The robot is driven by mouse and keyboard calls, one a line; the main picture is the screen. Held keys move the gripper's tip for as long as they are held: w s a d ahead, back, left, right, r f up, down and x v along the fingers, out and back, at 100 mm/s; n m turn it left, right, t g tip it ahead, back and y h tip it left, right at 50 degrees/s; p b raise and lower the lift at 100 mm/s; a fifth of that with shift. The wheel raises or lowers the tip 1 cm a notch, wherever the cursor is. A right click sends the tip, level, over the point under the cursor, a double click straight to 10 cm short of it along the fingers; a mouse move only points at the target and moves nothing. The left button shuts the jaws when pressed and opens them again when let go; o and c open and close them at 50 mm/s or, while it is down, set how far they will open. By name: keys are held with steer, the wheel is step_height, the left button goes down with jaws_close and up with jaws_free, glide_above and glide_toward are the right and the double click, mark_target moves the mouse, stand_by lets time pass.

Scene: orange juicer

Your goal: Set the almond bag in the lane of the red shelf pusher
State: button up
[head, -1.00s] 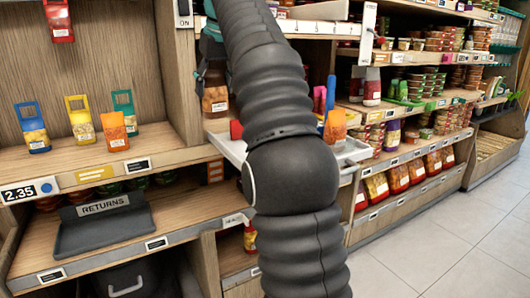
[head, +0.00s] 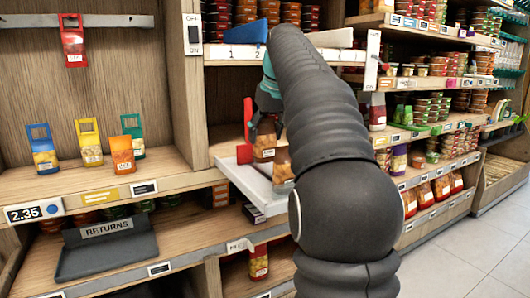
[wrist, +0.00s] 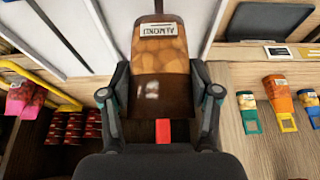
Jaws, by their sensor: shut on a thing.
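The almond bag (wrist: 160,48) is a brown, clear-fronted bag with a white label, held between the two fingers of my gripper (wrist: 160,93) in the wrist view. In the head view the bag (head: 264,141) hangs below my gripper (head: 266,112), above the white laned tray (head: 238,178). A red upright piece, which looks like the red shelf pusher (head: 248,117), stands just left of the gripper. A red patch (wrist: 163,131) shows between the fingers in the wrist view; I cannot tell what it belongs to. Whether the bag touches the tray is unclear.
Another brown bag (head: 283,166) is just right of and below the held one. White lane dividers (wrist: 107,35) flank the bag. Several tabbed bags stand on the left shelf, including an orange one (head: 122,155). A grey returns tray (head: 105,250) sits below. My arm hides part of the right.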

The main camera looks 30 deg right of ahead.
mark_target(265, 146)
steer(key=shift+f+b, duration=0.55)
steer(key=shift+f, duration=1.35)
steer(key=shift+f, duration=0.1)
steer(key=o, duration=1.2)
steer(key=p+v, duration=0.3)
steer(key=v, duration=0.9)
